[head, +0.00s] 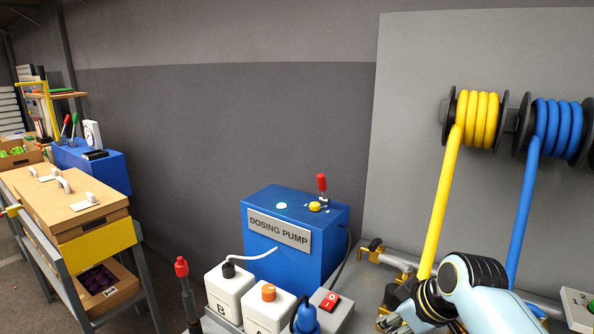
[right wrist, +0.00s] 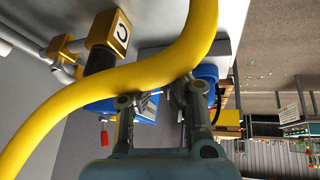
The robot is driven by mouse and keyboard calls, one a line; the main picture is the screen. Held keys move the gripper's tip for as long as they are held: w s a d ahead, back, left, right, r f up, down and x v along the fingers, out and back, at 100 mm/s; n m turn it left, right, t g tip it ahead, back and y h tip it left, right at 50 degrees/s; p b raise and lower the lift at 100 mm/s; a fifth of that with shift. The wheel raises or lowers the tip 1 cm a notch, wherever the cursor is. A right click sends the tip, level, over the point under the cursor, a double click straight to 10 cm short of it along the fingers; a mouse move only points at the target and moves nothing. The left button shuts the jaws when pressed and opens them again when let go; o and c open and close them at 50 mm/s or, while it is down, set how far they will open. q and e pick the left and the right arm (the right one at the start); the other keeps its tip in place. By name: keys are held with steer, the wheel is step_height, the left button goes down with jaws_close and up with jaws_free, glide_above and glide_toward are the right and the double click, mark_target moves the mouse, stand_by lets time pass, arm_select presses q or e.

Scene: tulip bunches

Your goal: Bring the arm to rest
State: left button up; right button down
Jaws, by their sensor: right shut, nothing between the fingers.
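My right arm (head: 485,295) reaches in from the bottom right in the head view, low in front of the wall panel. In the right wrist view my right gripper (right wrist: 162,96) is shut and empty. A yellow hose (right wrist: 110,85) crosses the right wrist view close by the fingers and hides part of them; I cannot tell whether it touches them. In the head view the yellow hose (head: 446,195) hangs from its reel down behind my arm. My left gripper is not in view.
A blue hose (head: 525,205) hangs beside the yellow one. A blue dosing pump (head: 295,240) stands left of my arm, with white canisters (head: 230,290) in front. Brass pipe fittings (head: 376,250) are near the gripper. A bench with cardboard boxes (head: 75,205) stands far left.

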steer(key=s+d+r+m+g+h, duration=0.1)
steer(key=s+d+r+m, duration=0.15)
steer(key=s, duration=0.75)
steer(key=s+d+r+m+h, duration=0.15)
steer(key=s+d+r, duration=0.25)
steer(key=s, duration=0.6)
steer(key=s+d+r+m+g+h, duration=0.1)
steer(key=s+d+r+m, duration=0.2)
steer(key=s, duration=0.7)
step_height(320, 180, down, 38)
steer(key=s+d+g+b, duration=0.1)
steer(key=d+b, duration=0.1)
steer(key=b, duration=1)
arm_select(q)
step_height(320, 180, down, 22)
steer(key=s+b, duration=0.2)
steer(key=b, duration=0.7)
steer(key=shift+b, duration=0.35)
arm_select(e)
steer(key=s+f, duration=0.9)
steer(key=f, duration=0.4)
steer(key=s+d+f+g, duration=0.1)
steer(key=s+f, duration=0.9)
steer(key=f, duration=0.3)
steer(key=shift+d+f+m, duration=0.25)
steer(key=shift+f+m, duration=0.05)
steer(key=shift+m, duration=0.1)
